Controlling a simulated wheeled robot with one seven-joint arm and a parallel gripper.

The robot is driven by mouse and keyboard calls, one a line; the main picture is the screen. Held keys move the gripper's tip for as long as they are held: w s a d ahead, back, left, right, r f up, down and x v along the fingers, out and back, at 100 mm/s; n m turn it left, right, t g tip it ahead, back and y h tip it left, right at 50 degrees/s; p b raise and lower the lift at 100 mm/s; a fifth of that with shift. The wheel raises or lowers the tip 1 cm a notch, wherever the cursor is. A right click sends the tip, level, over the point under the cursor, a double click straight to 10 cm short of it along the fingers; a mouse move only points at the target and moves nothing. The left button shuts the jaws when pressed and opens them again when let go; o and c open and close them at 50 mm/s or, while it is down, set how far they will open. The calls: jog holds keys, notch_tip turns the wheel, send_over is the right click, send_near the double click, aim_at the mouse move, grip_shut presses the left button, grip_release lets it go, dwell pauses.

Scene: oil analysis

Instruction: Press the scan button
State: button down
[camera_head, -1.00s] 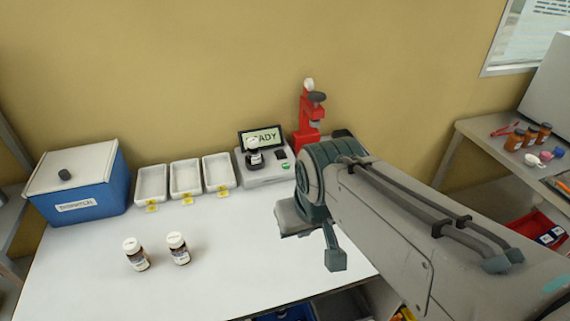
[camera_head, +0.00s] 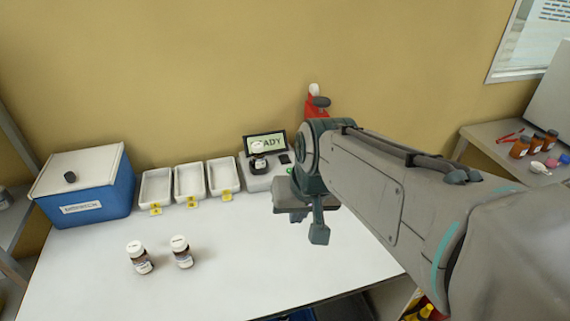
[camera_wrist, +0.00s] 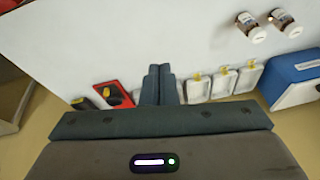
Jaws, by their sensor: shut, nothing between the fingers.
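The scanner (camera_head: 258,182) is a pale grey unit at the back of the white table in the head view. Its tilted screen (camera_head: 273,142) shows green with letters ending in "ADY". A dark bottle with a white cap (camera_head: 259,158) stands on it. The scan button cannot be made out; my arm covers the scanner's right side. My gripper (camera_wrist: 160,68) is shut and empty, its fingers together in the wrist view. In the head view it hangs above the table, in front and to the right of the scanner.
Three white trays (camera_head: 156,188) with yellow tags stand left of the scanner. A blue box (camera_head: 118,196) is at far left. Two capped bottles (camera_head: 140,259) (camera_head: 182,252) stand on the front table. A red device (camera_head: 316,104) is behind my arm. The table's middle is clear.

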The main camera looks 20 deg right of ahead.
jog(key=w+m+y, duration=0.2)
jog(key=w+m, duration=0.2)
jog(key=w, duration=0.6)
jog(key=m+t+y, duration=0.3)
jog(key=m, duration=1)
send_over(290, 170)
jog(key=d, duration=0.1)
notch_tip(290, 170, down, 12)
jog(key=shift+s+f+p, duration=0.2)
jog(key=shift+s+p, duration=0.1)
jog(key=shift+s, duration=0.05)
notch_tip(290, 170, down, 9)
jog(key=b, duration=0.6)
jog(key=shift+r, duration=0.1)
jog(key=shift+f+b, duration=0.4)
jog(key=shift+b, duration=0.1)
